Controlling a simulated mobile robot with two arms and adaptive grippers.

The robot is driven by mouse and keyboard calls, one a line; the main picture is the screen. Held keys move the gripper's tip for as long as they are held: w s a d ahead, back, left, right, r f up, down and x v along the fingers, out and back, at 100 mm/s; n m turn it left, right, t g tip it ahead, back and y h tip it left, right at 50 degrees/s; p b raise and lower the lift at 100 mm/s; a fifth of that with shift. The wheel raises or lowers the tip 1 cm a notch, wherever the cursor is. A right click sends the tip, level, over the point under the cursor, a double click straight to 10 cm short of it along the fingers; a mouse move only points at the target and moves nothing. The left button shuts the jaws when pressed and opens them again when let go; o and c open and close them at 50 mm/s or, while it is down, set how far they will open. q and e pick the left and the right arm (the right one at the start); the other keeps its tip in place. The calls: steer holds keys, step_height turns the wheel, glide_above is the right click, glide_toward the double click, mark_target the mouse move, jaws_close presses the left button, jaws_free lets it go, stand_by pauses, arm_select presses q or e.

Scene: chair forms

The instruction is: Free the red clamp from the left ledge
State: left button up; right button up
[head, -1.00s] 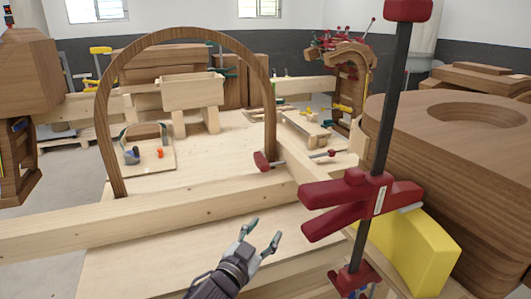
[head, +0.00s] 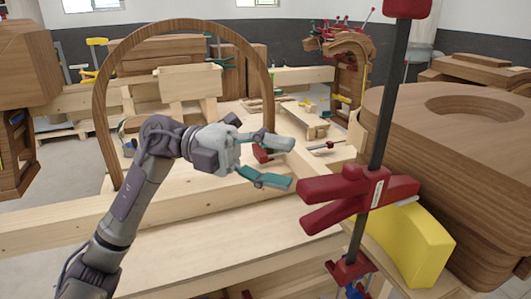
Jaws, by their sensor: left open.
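A large red clamp (head: 355,194) stands upright in the right foreground, with a dark vertical bar, a red head at the top edge and a red part low down. A smaller red clamp (head: 262,155) lies by the right foot of the wooden arch, partly hidden behind my left gripper. I cannot tell which part is the left ledge. My left gripper (head: 291,163) is open and empty, its teal fingers pointing right above the pale wooden beams. It appears left of the large clamp's red handle and apart from it. My right gripper is not in view.
The wooden arch (head: 99,100) rises behind my left arm. A yellow block (head: 418,243) and a big brown wooden form (head: 455,170) stand right of the large clamp. A pale wooden bench top (head: 215,240) is mostly clear in front.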

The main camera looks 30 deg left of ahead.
mark_target(334, 173)
arm_select(q)
steer(key=d+p, duration=0.1)
steer(key=d, duration=0.1)
steer(key=d+p, duration=0.1)
steer(key=d, duration=0.2)
steer(key=w+d+p, duration=0.1)
steer(key=d, duration=0.2)
steer(key=shift+d+r, duration=0.2)
steer(key=shift+d+f+p, duration=0.15)
steer(key=shift+d+p, duration=0.15)
steer(key=shift+d, duration=0.1)
